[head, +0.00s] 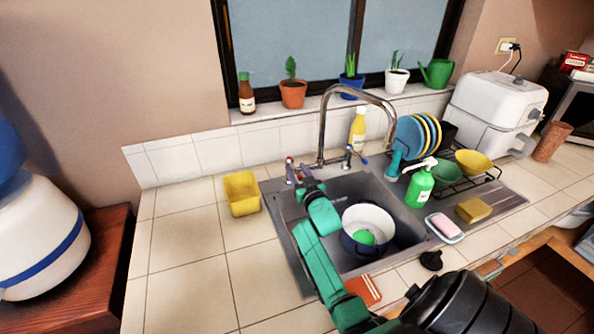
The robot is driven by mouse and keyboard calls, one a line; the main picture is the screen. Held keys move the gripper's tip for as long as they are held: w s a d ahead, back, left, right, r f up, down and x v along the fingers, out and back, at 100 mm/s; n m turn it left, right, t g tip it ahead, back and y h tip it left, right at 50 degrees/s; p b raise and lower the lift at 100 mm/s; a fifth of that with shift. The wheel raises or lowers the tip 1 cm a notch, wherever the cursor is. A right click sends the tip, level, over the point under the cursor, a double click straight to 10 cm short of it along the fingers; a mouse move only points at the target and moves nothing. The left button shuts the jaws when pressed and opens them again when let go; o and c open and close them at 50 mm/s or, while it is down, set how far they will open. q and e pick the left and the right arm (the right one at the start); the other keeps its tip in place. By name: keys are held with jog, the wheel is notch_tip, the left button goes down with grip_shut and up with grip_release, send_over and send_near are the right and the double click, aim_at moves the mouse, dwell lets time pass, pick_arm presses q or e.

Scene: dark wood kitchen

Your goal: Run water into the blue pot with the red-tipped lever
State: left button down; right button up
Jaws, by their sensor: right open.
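The blue pot (348,242), dark blue outside and white inside, stands in the sink basin. A green object (364,237) lies in it. The metal faucet (323,124) arches behind the sink, and its spout end is above the basin near the pot. No water stream shows. The red-tipped lever (289,160) is left of the faucet's foot; a blue-tipped lever (363,160) is on the right. My right gripper (300,174) is open close beside the red-tipped lever; I cannot tell whether it touches. My left gripper is not in view.
A yellow container (241,193) stands left of the sink. A green soap bottle (419,187), a soap dish (444,228), a sponge (474,210) and a dish rack (470,187) are on the right. The counter at left front is clear.

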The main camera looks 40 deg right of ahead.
grip_shut()
dwell(1.4)
